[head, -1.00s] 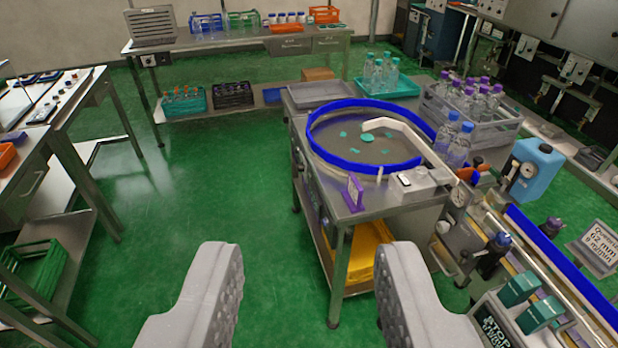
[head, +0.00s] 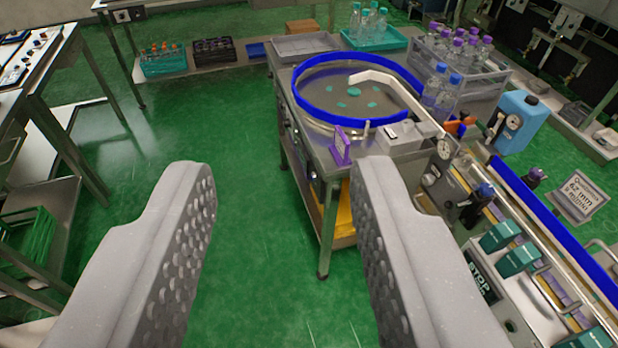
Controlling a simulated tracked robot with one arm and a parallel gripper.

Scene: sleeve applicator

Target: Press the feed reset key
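My gripper (head: 278,172) is open and empty, its two grey dimpled fingers spread wide above the green floor. The right finger overlaps the front of the steel feed table (head: 364,147). On this table is a round bowl with a blue rim (head: 318,116) and several teal discs inside. A small pale box (head: 405,136) with a dark patch on top sits at the table's front right. Small controls (head: 307,161) show on the table's left side, too small to read. I cannot tell which part is the feed reset key.
A purple sign (head: 340,147) stands on the table's front edge. A conveyor with a blue rail (head: 560,227) and a STOP-marked panel (head: 480,277) lie at right. A blue jug (head: 518,121) stands behind it. Open floor lies left of the feed table.

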